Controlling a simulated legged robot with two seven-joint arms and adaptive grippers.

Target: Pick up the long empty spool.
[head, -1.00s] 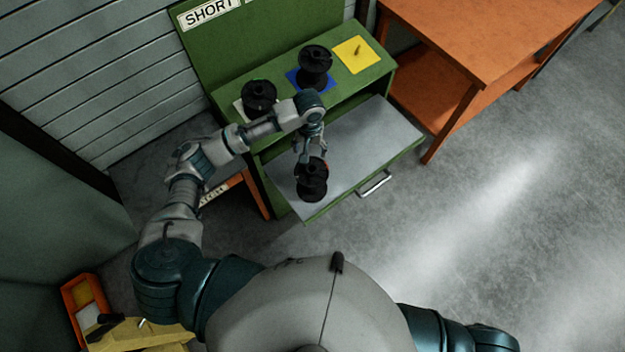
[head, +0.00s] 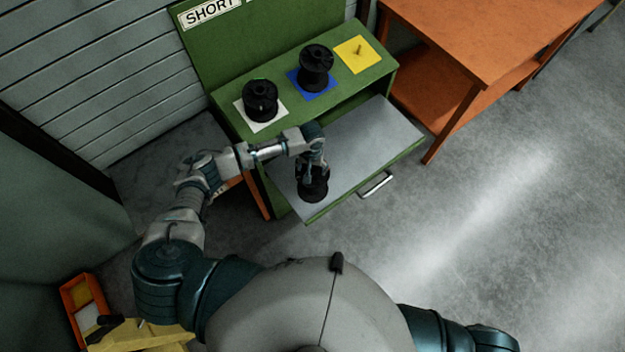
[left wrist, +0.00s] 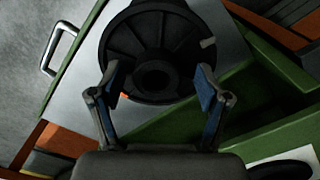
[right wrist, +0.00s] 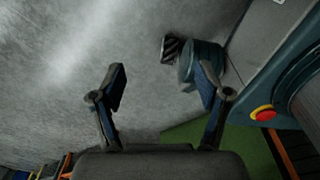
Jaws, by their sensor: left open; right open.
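A black spool (head: 314,188) stands on the grey pull-out shelf of the green cabinet. In the left wrist view its round flange (left wrist: 150,60) fills the middle, with a dark centre hole. My left gripper (head: 310,180) is open at this spool, with one finger on each side of the near part of the flange (left wrist: 158,85); contact is not clear. Two more black spools stand on the cabinet top, one (head: 261,100) on a white square and one (head: 316,68) on a blue square. My right gripper (right wrist: 165,85) is open and empty above the floor.
The grey shelf (head: 375,135) is bare to the right of the spool, with a handle (head: 376,185) on its front. A yellow square (head: 358,54) with a peg is free of spools. An orange table (head: 480,40) stands to the right. A SHORT sign (head: 207,11) is behind.

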